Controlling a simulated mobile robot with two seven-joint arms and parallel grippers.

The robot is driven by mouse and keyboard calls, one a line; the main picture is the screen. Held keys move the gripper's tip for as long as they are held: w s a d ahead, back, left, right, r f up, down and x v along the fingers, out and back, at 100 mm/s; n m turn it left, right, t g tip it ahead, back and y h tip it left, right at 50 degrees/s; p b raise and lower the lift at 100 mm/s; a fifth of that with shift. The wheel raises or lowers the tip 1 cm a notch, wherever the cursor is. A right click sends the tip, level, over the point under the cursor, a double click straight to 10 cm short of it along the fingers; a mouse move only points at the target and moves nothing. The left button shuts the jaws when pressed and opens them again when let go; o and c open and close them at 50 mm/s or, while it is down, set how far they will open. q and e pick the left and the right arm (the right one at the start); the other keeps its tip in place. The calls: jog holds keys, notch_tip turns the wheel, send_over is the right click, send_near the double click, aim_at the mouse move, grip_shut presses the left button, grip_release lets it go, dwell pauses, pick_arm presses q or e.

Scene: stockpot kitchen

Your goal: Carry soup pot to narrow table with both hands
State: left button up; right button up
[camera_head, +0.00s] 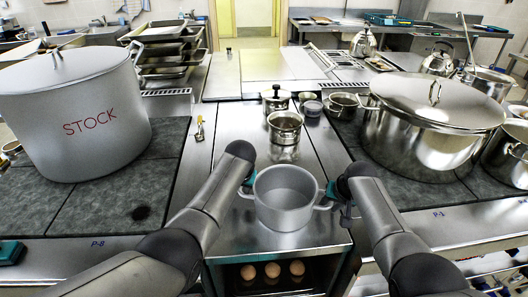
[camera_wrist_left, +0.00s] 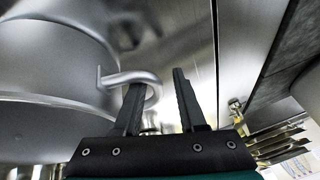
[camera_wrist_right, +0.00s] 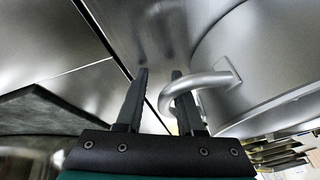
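The soup pot (camera_head: 284,205), a plain grey lidless pot with two side handles, is upright over the front end of the narrow steel table (camera_head: 228,130); I cannot tell whether its base touches. It looks empty. My left gripper (camera_head: 247,186) is at its left handle. In the left wrist view that handle (camera_wrist_left: 130,77) loops around one finger, and the fingers (camera_wrist_left: 160,95) stand apart. My right gripper (camera_head: 332,192) is at the right handle. In the right wrist view the handle (camera_wrist_right: 185,88) loops around one finger, and the fingers (camera_wrist_right: 158,98) are apart.
A big STOCK pot (camera_head: 75,125) stands on the left dark worktop. A large lidded steel pot (camera_head: 425,135) stands on the right one. Small pots (camera_head: 285,128) stand behind the soup pot. Several eggs (camera_head: 272,269) lie on a shelf below.

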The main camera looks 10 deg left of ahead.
pick_arm(q)
jog(key=shift+o, duration=0.6)
pick_arm(e)
jog(key=shift+o, duration=0.6)
jog(key=shift+a, duration=0.1)
pick_arm(q)
jog(key=shift+d, duration=0.15)
pick_arm(e)
jog(key=shift+a, duration=0.1)
pick_arm(q)
jog(key=shift+r, duration=0.1)
jog(key=shift+s+d+r, duration=0.1)
jog(key=shift+r, duration=0.05)
jog(key=v, duration=1.1)
jog(key=shift+r, duration=0.2)
pick_arm(e)
jog(key=v, duration=1.2)
pick_arm(q)
jog(key=shift+s, duration=0.1)
